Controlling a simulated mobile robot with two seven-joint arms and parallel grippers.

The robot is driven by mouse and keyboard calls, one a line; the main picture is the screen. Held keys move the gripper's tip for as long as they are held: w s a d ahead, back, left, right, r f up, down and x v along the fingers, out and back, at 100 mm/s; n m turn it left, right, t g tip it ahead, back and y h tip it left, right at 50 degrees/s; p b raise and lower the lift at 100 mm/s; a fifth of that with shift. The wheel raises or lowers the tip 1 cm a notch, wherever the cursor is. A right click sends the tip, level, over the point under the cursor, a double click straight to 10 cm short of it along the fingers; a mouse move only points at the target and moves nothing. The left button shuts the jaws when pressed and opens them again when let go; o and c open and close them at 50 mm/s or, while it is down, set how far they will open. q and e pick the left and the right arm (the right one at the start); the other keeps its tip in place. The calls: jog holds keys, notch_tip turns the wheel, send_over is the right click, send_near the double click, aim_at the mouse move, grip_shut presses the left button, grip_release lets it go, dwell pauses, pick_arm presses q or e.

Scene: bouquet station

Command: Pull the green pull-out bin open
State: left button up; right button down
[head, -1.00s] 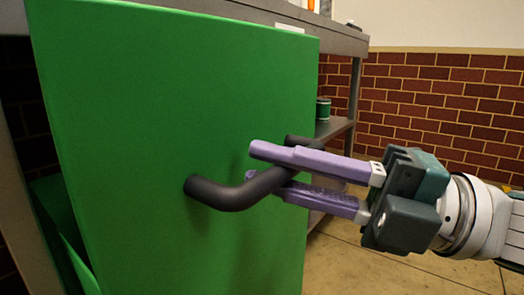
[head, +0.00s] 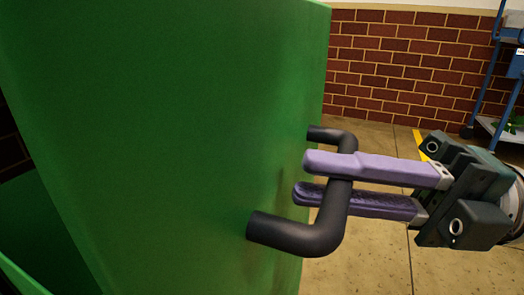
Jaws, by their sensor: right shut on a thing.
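The green pull-out bin (head: 170,130) fills the left and middle of the head view, its front panel close to me. A dark bar handle (head: 285,236) stands out from the front panel. My right gripper (head: 306,178) comes in from the right, with its two purple fingers on either side of the handle bar, shut on it. At the lower left, behind the front panel, the bin's green side and a dark opening show. My left gripper is not in view.
A blue-framed cart (head: 490,75) with some green leaves stands at the right edge. A brick wall (head: 400,60) is behind. The tan floor (head: 365,262) right of the bin is clear, with a yellow line on it.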

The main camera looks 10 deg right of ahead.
jog(key=c, duration=0.8)
grip_release()
jog(key=shift+o, duration=0.2)
jog(key=shift+d, duration=0.1)
jog(key=v, duration=0.9)
jog(key=shift+d, duration=0.35)
jog(key=shift+s+f, duration=0.1)
